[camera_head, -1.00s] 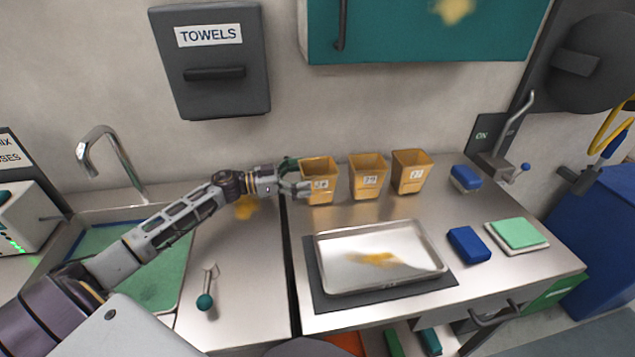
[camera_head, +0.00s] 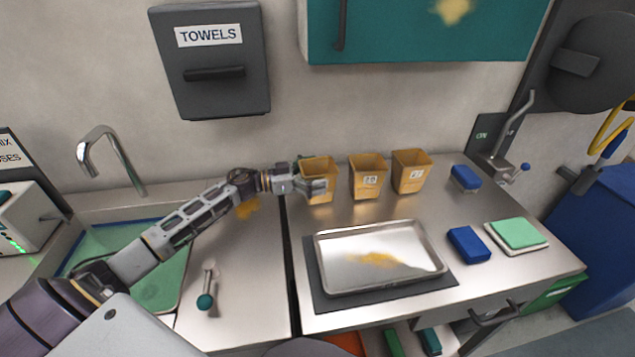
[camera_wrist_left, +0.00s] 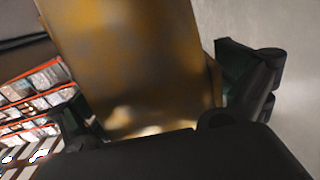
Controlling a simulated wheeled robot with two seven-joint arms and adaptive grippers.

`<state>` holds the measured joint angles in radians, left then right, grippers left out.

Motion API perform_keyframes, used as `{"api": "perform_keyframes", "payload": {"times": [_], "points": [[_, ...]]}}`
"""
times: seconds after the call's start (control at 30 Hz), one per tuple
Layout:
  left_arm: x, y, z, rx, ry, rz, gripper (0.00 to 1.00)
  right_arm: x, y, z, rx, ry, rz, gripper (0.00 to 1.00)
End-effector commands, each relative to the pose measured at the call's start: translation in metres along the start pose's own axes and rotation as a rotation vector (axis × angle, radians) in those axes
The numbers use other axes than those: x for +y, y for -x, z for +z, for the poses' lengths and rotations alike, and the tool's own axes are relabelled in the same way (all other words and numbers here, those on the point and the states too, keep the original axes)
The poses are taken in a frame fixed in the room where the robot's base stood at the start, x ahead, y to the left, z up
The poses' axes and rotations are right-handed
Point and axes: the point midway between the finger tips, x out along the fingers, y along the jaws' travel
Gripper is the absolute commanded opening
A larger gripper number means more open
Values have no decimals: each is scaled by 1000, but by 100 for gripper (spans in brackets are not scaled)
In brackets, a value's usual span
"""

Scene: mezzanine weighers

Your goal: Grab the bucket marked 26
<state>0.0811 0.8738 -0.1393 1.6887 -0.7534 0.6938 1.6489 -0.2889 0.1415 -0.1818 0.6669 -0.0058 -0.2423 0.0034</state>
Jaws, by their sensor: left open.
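Three tan buckets stand in a row at the back of the steel counter. My left gripper (camera_head: 311,178) is open at the left bucket (camera_head: 320,167), one finger in front of it and the other behind its left side. The front finger covers that bucket's label. In the left wrist view the bucket (camera_wrist_left: 135,60) fills the space between the two spread fingers. The middle bucket (camera_head: 368,170) and the right bucket (camera_head: 411,168) stand free to the right, with number labels too small to read surely. My right gripper is not in view.
A steel tray (camera_head: 335,285) with yellow powder lies on a dark mat in front of the buckets. Blue blocks (camera_head: 468,244) and a green pad (camera_head: 518,233) are at the right. A sink (camera_head: 80,235) with a tap is at the left. The wall stands close behind the buckets.

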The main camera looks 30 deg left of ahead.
Motion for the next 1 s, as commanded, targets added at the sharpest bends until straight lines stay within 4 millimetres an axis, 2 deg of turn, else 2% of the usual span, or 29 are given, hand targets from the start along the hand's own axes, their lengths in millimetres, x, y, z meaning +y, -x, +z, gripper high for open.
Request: {"api": "perform_keyframes", "payload": {"times": [0.13, 0.33, 0.53, 0.8, 1.0], "points": [[0, 0, 0, 0, 0, 0, 100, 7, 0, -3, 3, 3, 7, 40], [0, 0, 0, 0, 0, 0, 74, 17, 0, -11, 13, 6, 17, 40], [0, 0, -1, 2, -1, 0, 50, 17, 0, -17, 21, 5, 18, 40], [0, 0, -2, 1, -1, 1, 50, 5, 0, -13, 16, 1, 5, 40], [0, 0, -10, 1, -3, 0, 50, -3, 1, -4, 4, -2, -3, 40]]}}
